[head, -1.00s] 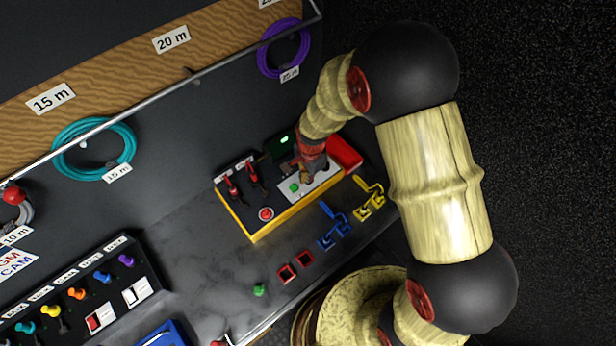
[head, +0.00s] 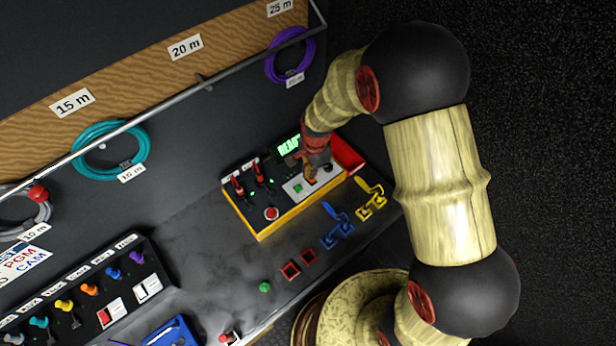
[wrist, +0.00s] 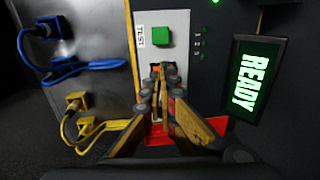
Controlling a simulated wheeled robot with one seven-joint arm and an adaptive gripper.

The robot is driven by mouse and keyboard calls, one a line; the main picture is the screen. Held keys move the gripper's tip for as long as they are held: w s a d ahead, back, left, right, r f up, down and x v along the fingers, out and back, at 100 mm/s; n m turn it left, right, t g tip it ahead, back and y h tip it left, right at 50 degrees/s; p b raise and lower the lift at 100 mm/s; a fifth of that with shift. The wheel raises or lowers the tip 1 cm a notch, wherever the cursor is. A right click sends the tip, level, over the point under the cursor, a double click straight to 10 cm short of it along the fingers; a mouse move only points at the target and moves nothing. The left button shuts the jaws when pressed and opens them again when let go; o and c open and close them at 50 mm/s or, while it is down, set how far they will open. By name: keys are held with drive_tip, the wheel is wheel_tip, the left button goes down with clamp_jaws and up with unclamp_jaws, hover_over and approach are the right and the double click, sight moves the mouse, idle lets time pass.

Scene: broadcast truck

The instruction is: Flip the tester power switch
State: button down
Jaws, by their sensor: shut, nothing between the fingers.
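The tester is a yellow-sided box (head: 290,219) in the head view. Its screen (head: 288,147) is lit green; in the wrist view the screen (wrist: 249,79) reads READY. A white panel marked TEST (wrist: 176,22) carries a square green button (wrist: 163,37). My gripper (wrist: 160,72) is shut and empty, its fingertips over the lower part of that panel, below the button. In the head view my gripper (head: 310,174) is at the tester's right part. The power switch is not clearly visible; the fingers hide that part of the panel.
Two red-handled levers (head: 258,172) and a red round button (head: 271,213) are on the tester's left part. A red bin (head: 348,157) adjoins its right end. Blue (head: 337,225) and yellow (head: 371,198) cabled connectors lie in front. Bare counter lies left of the tester.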

wheel_tip(320, 180, up, 10)
drive_tip(key=s+d, duration=0.1)
drive_tip(key=shift+s+f+p, duration=0.2)
drive_tip(key=shift+f+p, duration=0.05)
drive_tip(key=shift+p, duration=0.1)
drive_tip(key=shift+d+f, duration=0.1)
drive_tip(key=shift+f, duration=0.05)
